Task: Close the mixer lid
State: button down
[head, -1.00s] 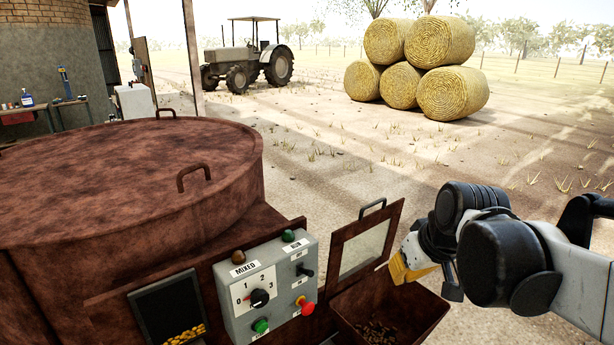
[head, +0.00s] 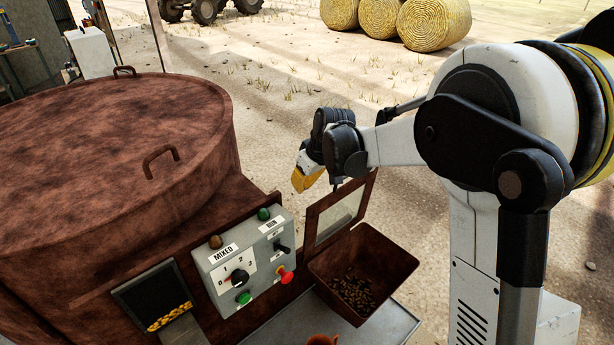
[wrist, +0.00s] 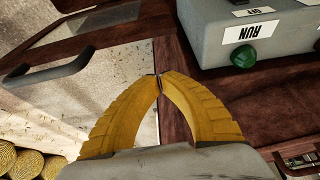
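The mixer's broad, rust-brown round lid (head: 95,150) lies flat on its drum at the left of the head view, with no clear gap at the rim. It has a handle (head: 160,158) near its front edge and another at the back. A small rusty hinged flap (head: 340,212) with a pale pane stands raised behind the feed bin. My gripper (head: 301,182) is above and behind the flap's left top corner, right of the drum. In the wrist view its yellow fingers (wrist: 158,78) meet at the tips with nothing between them. A dark bar handle (wrist: 48,76) lies left of them.
A grey control panel (head: 215,262) with a green RUN lamp (head: 264,214) and a red knob (head: 286,275) is on the mixer's front. The rusty bin (head: 398,262) holds brown pellets. A tractor and hay bales (head: 432,22) stand far back. Open ground lies behind the mixer.

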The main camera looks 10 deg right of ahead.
jog(key=s+d+f, duration=0.1)
jog(key=s+f, duration=0.1)
jog(key=shift+s+d, duration=0.35)
jog(key=shift+d, duration=0.05)
jog(key=shift+s+d, duration=0.1)
jog(key=shift+s, duration=0.05)
